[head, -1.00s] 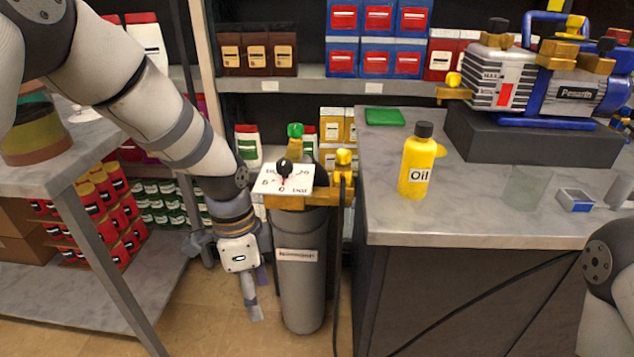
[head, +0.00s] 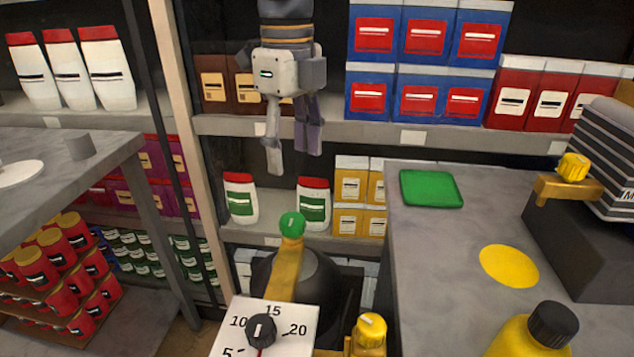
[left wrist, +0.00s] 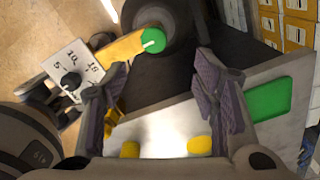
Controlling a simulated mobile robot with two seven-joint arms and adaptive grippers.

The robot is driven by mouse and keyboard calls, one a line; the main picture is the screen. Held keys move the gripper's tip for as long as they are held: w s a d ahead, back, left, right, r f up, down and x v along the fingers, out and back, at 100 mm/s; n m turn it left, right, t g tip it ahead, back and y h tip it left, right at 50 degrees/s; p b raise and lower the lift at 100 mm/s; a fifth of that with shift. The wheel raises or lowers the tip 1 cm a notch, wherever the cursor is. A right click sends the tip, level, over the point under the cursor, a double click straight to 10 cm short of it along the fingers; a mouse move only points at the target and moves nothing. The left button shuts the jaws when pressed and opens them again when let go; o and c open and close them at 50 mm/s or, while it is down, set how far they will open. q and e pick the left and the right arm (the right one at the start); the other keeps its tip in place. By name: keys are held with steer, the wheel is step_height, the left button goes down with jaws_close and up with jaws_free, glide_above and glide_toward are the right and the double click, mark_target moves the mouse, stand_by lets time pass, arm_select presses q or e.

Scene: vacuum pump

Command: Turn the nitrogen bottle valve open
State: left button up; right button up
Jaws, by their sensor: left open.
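The nitrogen bottle (head: 315,283) is a dark round-shouldered cylinder standing between the shelf and the right counter. Its green valve knob (head: 291,225) sits on top of a yellow-brass fitting (head: 286,268). My left gripper (head: 293,160) points downward above the knob, its fingers apart and empty. In the left wrist view the green knob (left wrist: 152,41) shows above and between the open fingers (left wrist: 166,95), touching neither. My right gripper is not in view.
A white dial plate with a black knob (head: 261,330) stands in front of the bottle. The right counter (head: 440,235) holds a green pad (head: 431,188), a yellow oil bottle (head: 530,335) and the pump (head: 610,160). Stocked shelves (head: 300,124) stand behind.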

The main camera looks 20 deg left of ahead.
mark_target(294, 219)
arm_select(q)
steer(key=f, duration=0.2)
steer(key=s+f, duration=0.1)
steer(key=f, duration=0.1)
steer(key=shift+s+d, duration=0.1)
steer(key=shift+s, duration=0.1)
step_height(294, 219, down, 8)
steer(key=shift+w+r, duration=0.15)
steer(key=c, duration=1.2)
